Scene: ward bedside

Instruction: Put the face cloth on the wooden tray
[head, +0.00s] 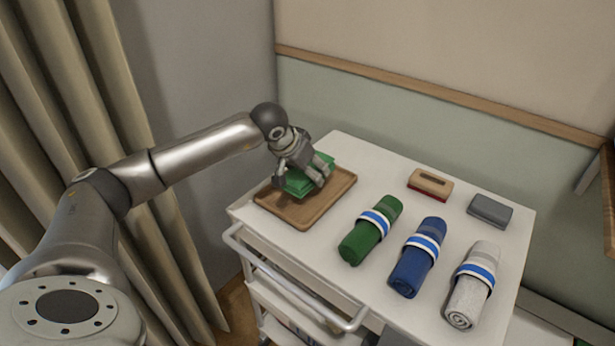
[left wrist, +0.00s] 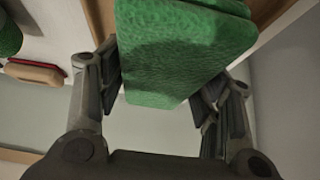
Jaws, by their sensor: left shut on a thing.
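The face cloth is a folded green cloth (head: 297,185), held over the wooden tray (head: 318,208) at the left end of the white trolley top. My left gripper (head: 303,178) is shut on it, with a finger on either side. In the left wrist view the green cloth (left wrist: 185,50) fills the space between the fingers and looks slightly tilted. I cannot tell whether its underside touches the tray. The tray is otherwise empty where it shows. My right gripper is not in view.
Right of the tray lie a green rolled towel (head: 371,230), a blue one (head: 417,257) and a grey one (head: 472,286), each with a banded wrap. Behind them are a wooden-backed brush (head: 430,183) and a grey block (head: 489,211). A rail (head: 290,285) runs along the trolley's front.

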